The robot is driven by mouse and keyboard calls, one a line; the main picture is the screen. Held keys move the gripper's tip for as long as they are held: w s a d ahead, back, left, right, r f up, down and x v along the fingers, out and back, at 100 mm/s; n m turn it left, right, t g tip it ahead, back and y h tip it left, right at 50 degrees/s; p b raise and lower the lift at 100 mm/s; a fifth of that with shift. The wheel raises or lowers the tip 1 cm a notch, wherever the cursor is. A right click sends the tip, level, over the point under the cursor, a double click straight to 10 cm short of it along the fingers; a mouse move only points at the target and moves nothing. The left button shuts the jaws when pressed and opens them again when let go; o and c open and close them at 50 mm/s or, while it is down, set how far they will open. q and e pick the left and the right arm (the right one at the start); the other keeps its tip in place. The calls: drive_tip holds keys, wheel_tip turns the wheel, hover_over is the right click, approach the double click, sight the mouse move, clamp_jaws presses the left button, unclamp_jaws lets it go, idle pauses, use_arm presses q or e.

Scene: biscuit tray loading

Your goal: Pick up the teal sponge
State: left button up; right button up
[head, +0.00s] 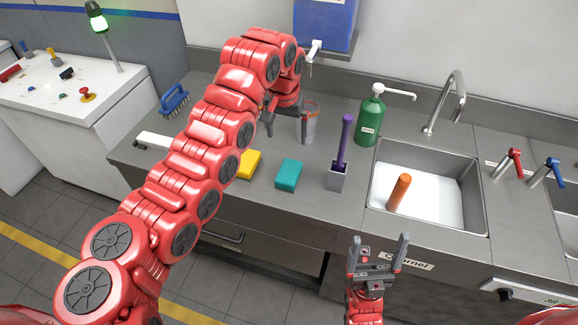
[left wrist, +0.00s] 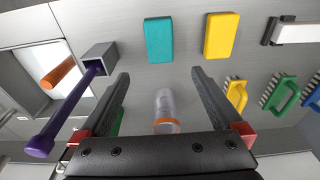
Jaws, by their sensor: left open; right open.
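The teal sponge (head: 289,175) lies flat on the steel counter, between a yellow sponge and a grey holder. It also shows in the left wrist view (left wrist: 159,40), beyond the fingertips and not between them. My left gripper (head: 268,113) is open and empty above the counter, behind the sponge and apart from it. Its two fingers show in the left wrist view (left wrist: 158,80). My right gripper (head: 381,246) is open and empty in front of the counter edge, to the right of the sponge and nearer to me.
A yellow sponge (head: 249,164) lies left of the teal one. A grey holder with a purple-handled tool (head: 343,142) stands to its right. A clear cup (head: 309,124), a green dispenser bottle (head: 370,121) and a sink with an orange-handled thing (head: 399,191) are further off. A blue brush (head: 174,99) lies at the back left.

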use_arm(q)
drive_tip(key=p, duration=0.4)
hover_over(289, 171)
drive_tip(key=f, duration=1.1)
drive_tip(key=shift+s+a+f, duration=0.1)
drive_tip(key=shift+s+f, duration=0.1)
drive_tip(key=shift+f, duration=0.15)
wheel_tip(289, 171, down, 4)
drive_tip(key=shift+w+f+p, duration=0.1)
drive_tip(key=shift+w+p, duration=0.05)
drive_tip(key=shift+p, duration=1.05)
drive_tip(key=shift+w+f, duration=0.15)
drive_tip(key=shift+f, duration=0.45)
drive_tip(key=c, duration=1.2)
